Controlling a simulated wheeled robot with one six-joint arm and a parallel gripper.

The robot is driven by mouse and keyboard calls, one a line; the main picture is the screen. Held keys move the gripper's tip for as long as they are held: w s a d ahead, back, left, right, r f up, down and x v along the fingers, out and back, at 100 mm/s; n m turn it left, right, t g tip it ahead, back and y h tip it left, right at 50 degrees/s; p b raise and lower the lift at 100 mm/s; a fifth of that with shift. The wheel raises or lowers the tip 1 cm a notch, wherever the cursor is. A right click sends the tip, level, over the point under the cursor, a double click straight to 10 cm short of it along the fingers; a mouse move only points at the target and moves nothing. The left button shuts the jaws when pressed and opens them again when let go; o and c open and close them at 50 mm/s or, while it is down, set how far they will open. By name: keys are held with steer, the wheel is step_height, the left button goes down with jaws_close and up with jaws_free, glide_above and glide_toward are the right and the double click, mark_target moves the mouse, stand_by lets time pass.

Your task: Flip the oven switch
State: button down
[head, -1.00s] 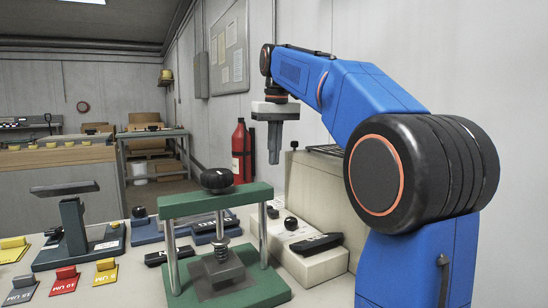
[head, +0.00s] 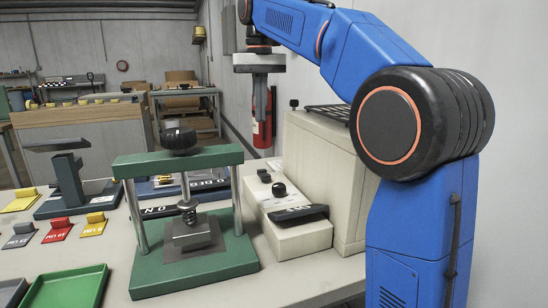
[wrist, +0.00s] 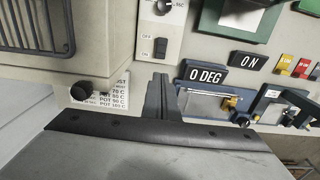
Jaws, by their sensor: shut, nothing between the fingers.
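The oven (head: 325,165) is a beige box with a dark grille on top, at the right of the table in the head view. A lower beige control box (head: 303,240) stands beside it. In the wrist view, the small dark switch (wrist: 160,48) sits on that box beside ON and OFF labels, below a round knob (wrist: 160,8). Which way it is set is too small to tell. My gripper (head: 262,118) points down, shut and empty, above and beyond the control box. In the wrist view, my gripper's fingers (wrist: 160,98) are apart from the switch.
A green press (head: 190,275) stands left of the control box. A black display sign (head: 298,213) sits on the box's near end. A black knob (wrist: 82,92) projects from the oven. A red fire extinguisher (head: 262,135) stands behind.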

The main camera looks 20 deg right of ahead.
stand_by(0.4)
glide_above(262, 171)
steer(key=w, duration=0.1)
step_height(262, 171, down, 12)
steer(key=shift+f, duration=1)
steer(key=shift+w+f, duration=0.2)
steer(key=shift+f, duration=0.05)
steer(key=shift+s, duration=0.1)
steer(key=shift+s+r, duration=0.35)
steer(key=shift+s, duration=0.3)
